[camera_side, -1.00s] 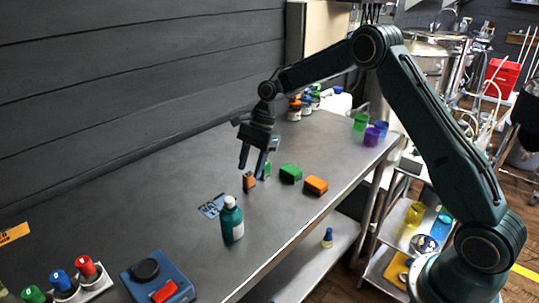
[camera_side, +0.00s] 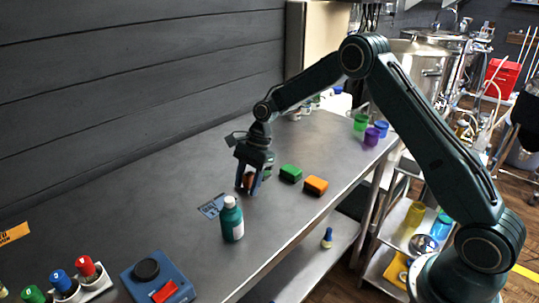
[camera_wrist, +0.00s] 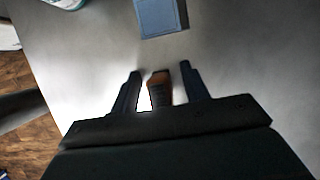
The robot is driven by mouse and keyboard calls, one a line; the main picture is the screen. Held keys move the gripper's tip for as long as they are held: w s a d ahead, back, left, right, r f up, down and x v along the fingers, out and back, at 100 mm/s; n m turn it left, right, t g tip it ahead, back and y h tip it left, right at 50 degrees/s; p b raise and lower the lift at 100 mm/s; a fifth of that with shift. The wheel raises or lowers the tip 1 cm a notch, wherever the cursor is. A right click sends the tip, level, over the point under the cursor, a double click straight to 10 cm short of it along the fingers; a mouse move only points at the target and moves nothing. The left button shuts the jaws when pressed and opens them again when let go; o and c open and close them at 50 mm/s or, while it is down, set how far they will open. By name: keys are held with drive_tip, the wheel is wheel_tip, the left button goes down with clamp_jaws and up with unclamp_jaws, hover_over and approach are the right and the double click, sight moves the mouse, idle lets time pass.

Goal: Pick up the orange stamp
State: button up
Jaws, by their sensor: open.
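The orange stamp (camera_side: 249,180) stands on the steel bench, mostly hidden by my gripper in the side view. In the wrist view the orange stamp (camera_wrist: 160,90), with a dark part, sits between the two fingers. My gripper (camera_side: 247,188) is open and lowered around the stamp, one finger on each side. In the wrist view the gripper (camera_wrist: 160,72) shows a gap on both sides of the stamp, narrower on the left.
A blue card (camera_side: 212,206) lies near the stamp, with a teal bottle (camera_side: 232,220) close by. Green (camera_side: 291,174) and orange (camera_side: 315,186) blocks lie to the right. Coloured cups (camera_side: 371,136) stand at the far end. A blue device (camera_side: 160,280) sits at the front.

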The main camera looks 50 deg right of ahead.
sight(247, 175)
clamp_jaws()
idle(0.3)
drive_tip(key=shift+r, duration=0.15)
wheel_tip(247, 175, up, 10)
drive_tip(key=shift+f, duration=0.1)
idle(0.5)
idle(0.3)
drive_tip(key=c, duration=0.7)
unclamp_jaws()
drive_tip(key=shift+c, duration=0.9)
drive_tip(key=w+a+f, duration=0.1)
drive_tip(key=a+f, duration=0.2)
drive_tip(key=a, duration=0.5)
drive_tip(key=shift+a, duration=0.15)
